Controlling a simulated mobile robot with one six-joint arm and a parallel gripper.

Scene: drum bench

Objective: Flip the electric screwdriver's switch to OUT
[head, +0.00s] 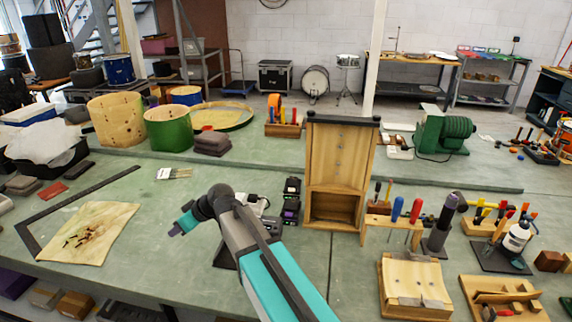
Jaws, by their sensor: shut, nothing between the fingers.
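A dark grey cylindrical tool (443,226), leaning slightly, stands in a dark holder on the right half of the bench. It looks like the electric screwdriver, but I cannot be sure. Its switch is too small to make out, so I cannot tell which way it is set. My gripper (176,230) is left of centre above the green bench top, pointing down and left. It is shut and empty, well away from the dark tool. My arm hides part of the bench in the middle.
A wooden cabinet (340,172) stands mid-bench, with small black devices (291,203) left of it. A cloth (88,238) lies at left.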

